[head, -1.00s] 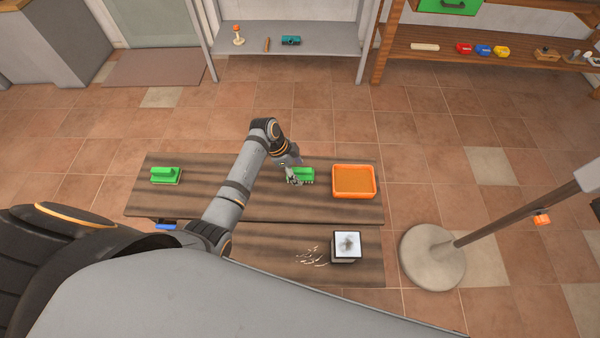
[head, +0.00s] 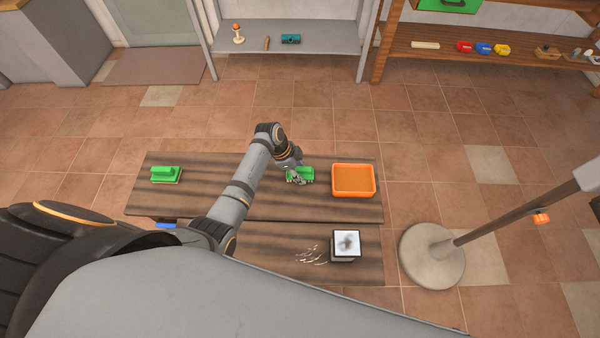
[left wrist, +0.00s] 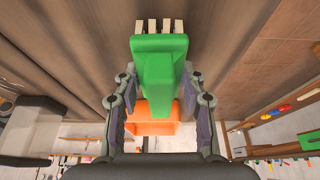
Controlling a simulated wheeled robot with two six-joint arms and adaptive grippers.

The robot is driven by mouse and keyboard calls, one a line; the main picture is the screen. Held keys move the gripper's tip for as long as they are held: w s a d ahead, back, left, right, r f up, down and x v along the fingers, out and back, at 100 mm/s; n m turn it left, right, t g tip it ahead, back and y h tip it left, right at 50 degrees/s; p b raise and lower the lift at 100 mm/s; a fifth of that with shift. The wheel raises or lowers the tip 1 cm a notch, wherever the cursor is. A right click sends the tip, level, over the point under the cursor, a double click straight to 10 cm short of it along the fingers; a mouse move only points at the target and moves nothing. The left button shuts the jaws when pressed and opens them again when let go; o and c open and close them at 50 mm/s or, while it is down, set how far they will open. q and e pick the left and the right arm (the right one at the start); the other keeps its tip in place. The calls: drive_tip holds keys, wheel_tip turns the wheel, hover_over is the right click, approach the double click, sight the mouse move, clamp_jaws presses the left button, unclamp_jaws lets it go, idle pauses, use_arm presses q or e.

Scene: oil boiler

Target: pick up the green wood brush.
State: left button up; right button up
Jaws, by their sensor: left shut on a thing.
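The green brush (head: 307,173) is at the long wooden bench, left of the orange tray. In the left wrist view the brush (left wrist: 158,62) has a green body and pale bristle blocks along its far edge. My left gripper (head: 297,179) is shut on it, with a finger on each side of the green body. The gripper covers part of the brush in the head view, and I cannot tell whether it still touches the bench. My right gripper is not in view.
Another green handled tool (head: 165,175) lies at the bench's left end. The orange tray (head: 372,194) is close on the right. A white-topped box (head: 346,245) stands on the lower board. A round-based stand (head: 432,257) is at the right.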

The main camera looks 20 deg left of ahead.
sight(301, 168)
use_arm(q)
wheel_tip(301, 168, up, 3)
drive_tip(key=shift+r, duration=0.1)
drive_tip(key=s+d+r+b, duration=0.1)
drive_tip(key=s+d+r, duration=0.1)
drive_tip(key=s+r, duration=0.8)
drive_tip(key=s, duration=0.4)
drive_tip(key=shift+d+b, duration=0.25)
drive_tip(key=shift+b, duration=0.1)
drive_tip(key=shift+w+f, duration=0.1)
drive_tip(key=o, duration=0.6)
drive_tip(key=c, duration=0.4)
